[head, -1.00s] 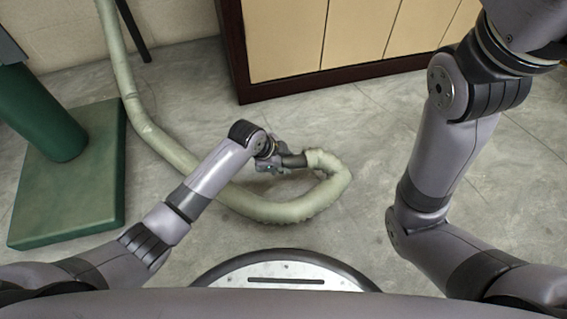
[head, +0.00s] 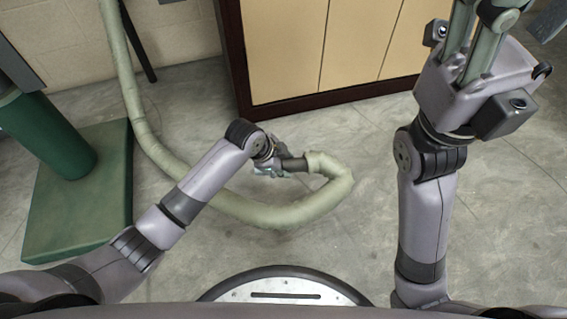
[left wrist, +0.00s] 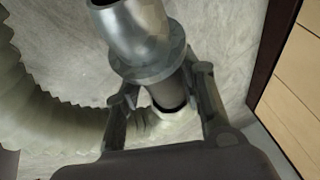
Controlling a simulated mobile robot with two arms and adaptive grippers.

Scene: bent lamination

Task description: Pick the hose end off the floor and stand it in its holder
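The hose end is a grey metal nozzle with a collar (left wrist: 145,65), large in the left wrist view. In the head view it is the dark stub (head: 294,164) at the end of the pale green ribbed hose (head: 280,214), low near the floor. My left gripper (head: 270,168) is at this stub. In the left wrist view its fingers (left wrist: 163,98) lie on both sides of the pipe below the collar; firm contact is not clear. My right gripper (head: 480,20) is raised at the upper right, fingers upward, tips partly cut off. I cannot identify the holder.
A green post (head: 45,130) on a green base plate (head: 80,205) stands at the left. A cabinet with dark trim (head: 335,90) stands at the back. The hose runs up along the wall. Grey floor (head: 370,140) is clear at centre right.

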